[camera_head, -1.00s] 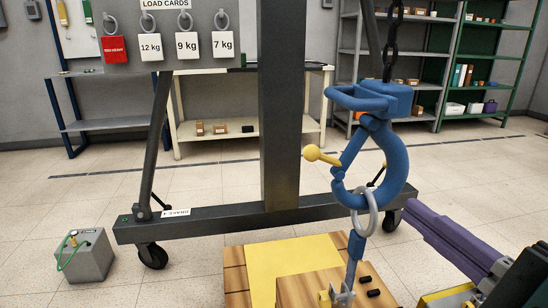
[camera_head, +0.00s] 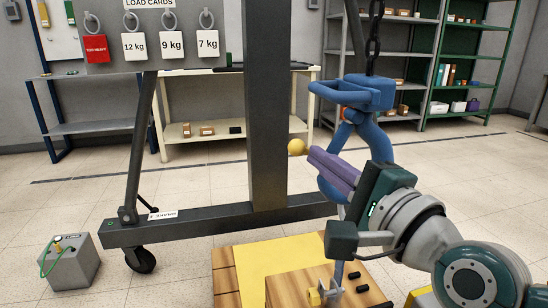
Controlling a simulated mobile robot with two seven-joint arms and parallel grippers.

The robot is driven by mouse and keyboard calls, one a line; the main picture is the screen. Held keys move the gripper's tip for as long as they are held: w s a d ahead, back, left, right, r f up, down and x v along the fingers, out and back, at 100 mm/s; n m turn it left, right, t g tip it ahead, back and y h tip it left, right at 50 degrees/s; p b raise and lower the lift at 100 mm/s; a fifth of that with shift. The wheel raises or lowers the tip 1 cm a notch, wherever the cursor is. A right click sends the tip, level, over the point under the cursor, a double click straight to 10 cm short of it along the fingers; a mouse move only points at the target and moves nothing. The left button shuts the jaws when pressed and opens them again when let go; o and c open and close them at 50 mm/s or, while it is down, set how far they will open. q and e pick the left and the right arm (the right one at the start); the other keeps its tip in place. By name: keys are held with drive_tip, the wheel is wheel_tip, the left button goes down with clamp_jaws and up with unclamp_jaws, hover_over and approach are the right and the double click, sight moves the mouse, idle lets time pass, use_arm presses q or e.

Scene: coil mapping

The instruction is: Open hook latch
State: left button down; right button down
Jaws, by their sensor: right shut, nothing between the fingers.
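The blue hook (camera_head: 372,92) hangs from a dark chain (camera_head: 376,45) right of the centre. The yellow knob (camera_head: 297,147) of its latch lever sticks out to the left. My right gripper (camera_head: 313,153) reaches in from the lower right, its purple fingers shut and empty. Its fingertips are right beside the knob, seemingly in front of the lever; I cannot tell whether they touch. The fingers and gripper body hide most of the lever and much of the lower hook, including the ring in its bowl. My left gripper is out of view.
A wooden crate (camera_head: 226,285) with a yellow top (camera_head: 262,258) stands below the hook. The dark crane post (camera_head: 267,120) and wheeled base (camera_head: 200,228) stand behind. A grey weight block (camera_head: 72,268) is at the lower left. Shelves line the back wall.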

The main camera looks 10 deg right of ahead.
drive_tip(key=shift+a+r+m, duration=0.35)
drive_tip(key=shift+r+m, duration=0.15)
drive_tip(key=shift+m, duration=0.5)
wheel_tip(320, 180, up, 7)
drive_tip(key=m+t+h+p, duration=0.1)
drive_tip(key=m+t+h, duration=0.1)
drive_tip(key=m, duration=0.9)
drive_tip(key=shift+a+f, duration=0.15)
drive_tip(key=shift+a, duration=0.05)
drive_tip(key=shift+m, duration=0.3)
drive_tip(key=shift+f, duration=0.1)
